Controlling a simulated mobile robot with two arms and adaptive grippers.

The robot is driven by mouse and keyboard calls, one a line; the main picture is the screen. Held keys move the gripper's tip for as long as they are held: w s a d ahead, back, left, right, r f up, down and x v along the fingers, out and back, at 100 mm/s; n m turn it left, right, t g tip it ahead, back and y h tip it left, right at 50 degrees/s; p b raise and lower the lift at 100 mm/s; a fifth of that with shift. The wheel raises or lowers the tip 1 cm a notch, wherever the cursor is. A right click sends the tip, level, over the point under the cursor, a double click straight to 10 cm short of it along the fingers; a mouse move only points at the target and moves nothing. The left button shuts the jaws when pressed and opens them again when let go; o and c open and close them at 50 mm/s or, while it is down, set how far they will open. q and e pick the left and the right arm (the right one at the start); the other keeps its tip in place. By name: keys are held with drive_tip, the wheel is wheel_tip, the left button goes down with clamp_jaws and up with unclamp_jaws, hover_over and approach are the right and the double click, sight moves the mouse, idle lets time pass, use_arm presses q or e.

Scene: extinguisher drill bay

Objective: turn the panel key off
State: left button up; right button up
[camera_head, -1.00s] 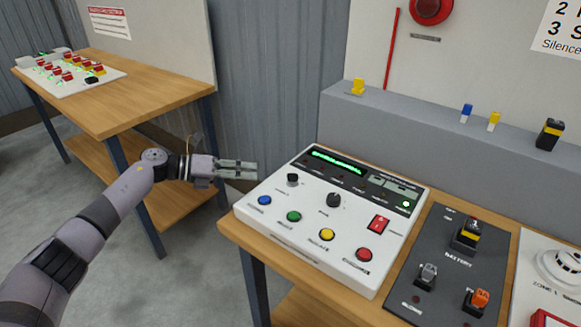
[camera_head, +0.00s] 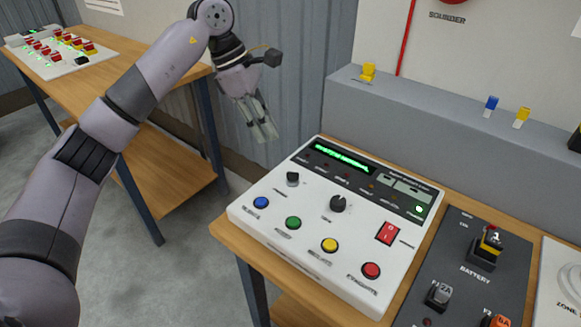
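The white control panel (camera_head: 310,235) lies on the wooden bench. It has a small black knob (camera_head: 292,179) at its upper left and a larger black knob (camera_head: 338,204) near its middle. The labels are too small to read, so I cannot tell which knob is the panel key. My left gripper (camera_head: 265,134) hangs above and behind the panel's left corner, fingers pointing down, apart from the panel. It appears empty; its fingers look close together, but I cannot tell if they are open or shut. My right gripper is not in view.
The panel also carries blue, green, yellow and red buttons, a red switch (camera_head: 387,233) and a lit green display (camera_head: 342,157). A dark battery board (camera_head: 455,270) lies to its right. A grey ledge (camera_head: 430,120) stands behind, and another bench (camera_head: 120,75) stands at left.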

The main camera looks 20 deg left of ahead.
sight(293, 177)
use_arm(q)
drive_tip(key=p+x, duration=0.1)
drive_tip(key=x, duration=1.2)
drive_tip(key=shift+w+d+f+p, duration=0.1)
drive_tip(key=shift+f+p, duration=0.05)
drive_tip(key=shift+p, duration=0.2)
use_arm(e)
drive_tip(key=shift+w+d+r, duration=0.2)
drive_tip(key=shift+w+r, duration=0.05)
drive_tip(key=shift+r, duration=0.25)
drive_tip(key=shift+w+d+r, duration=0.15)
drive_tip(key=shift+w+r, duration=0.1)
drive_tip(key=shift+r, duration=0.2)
use_arm(q)
drive_tip(key=shift+c, duration=0.2)
clamp_jaws()
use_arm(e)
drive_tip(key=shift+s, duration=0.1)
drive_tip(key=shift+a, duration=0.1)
